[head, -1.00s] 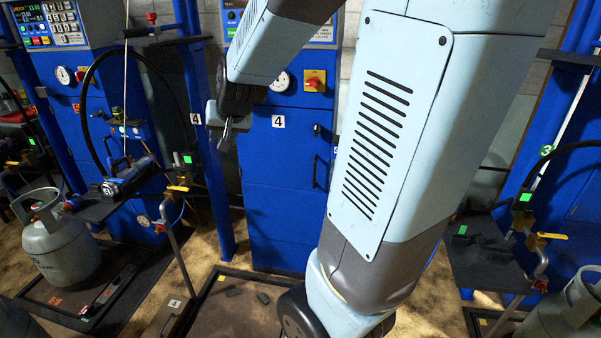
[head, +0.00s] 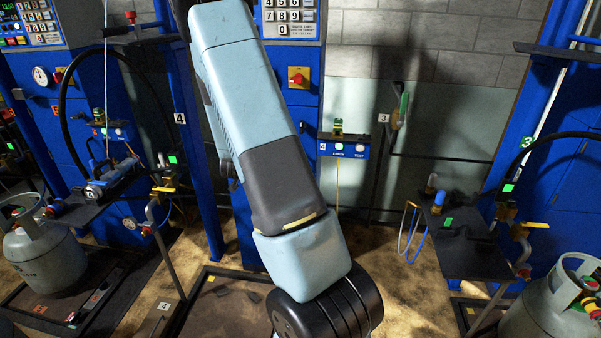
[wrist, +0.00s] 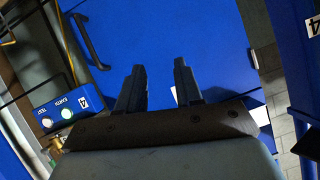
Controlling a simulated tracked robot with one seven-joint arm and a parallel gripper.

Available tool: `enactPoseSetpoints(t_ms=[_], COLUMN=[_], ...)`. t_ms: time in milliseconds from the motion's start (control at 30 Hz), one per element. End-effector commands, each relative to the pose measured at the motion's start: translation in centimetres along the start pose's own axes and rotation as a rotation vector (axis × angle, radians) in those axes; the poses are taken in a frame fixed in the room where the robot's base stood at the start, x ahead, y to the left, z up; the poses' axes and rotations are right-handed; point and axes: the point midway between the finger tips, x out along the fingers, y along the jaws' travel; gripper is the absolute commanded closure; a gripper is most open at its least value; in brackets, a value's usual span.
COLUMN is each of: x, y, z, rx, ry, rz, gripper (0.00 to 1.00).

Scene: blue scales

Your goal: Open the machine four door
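The blue machine four cabinet (head: 303,118) stands at the centre of the head view, mostly covered by my arm. Its blue door (wrist: 190,35) fills much of the wrist view and looks closed. A dark bar handle (wrist: 88,42) is on the door at the upper left of the wrist view. My gripper (wrist: 158,78) is open and empty, its two fingers apart in front of the door. The handle is to the left of both fingers and not between them. In the head view my gripper and the handle are hidden behind my arm.
A small earth test box (head: 343,149) marked 4 is beside the cabinet, and also at the left of the wrist view (wrist: 66,108). A blue post (head: 196,130) marked 4 stands left. A side shelf (head: 455,240) and gas cylinder (head: 550,305) are at right.

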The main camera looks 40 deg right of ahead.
Motion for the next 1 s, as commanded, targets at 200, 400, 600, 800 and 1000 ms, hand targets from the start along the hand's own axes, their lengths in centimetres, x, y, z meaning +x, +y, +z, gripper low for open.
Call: enactPoseSetpoints(t_ms=[200, 400, 600, 800, 1000], x=[4.2, 6.6, 7.6, 7.8, 8.6], y=[4.7, 9.2, 12.7, 14.3, 14.8], z=[2.6, 4.6, 6.2, 7.0, 6.7], rx=[-0.028, -0.08, -0.145, -0.185, -0.191], ry=[0.149, 0.298, 0.428, 0.497, 0.511], rz=[0.103, 0.18, 0.227, 0.243, 0.245], gripper=[0.65, 0.65, 0.65, 0.65, 0.65])
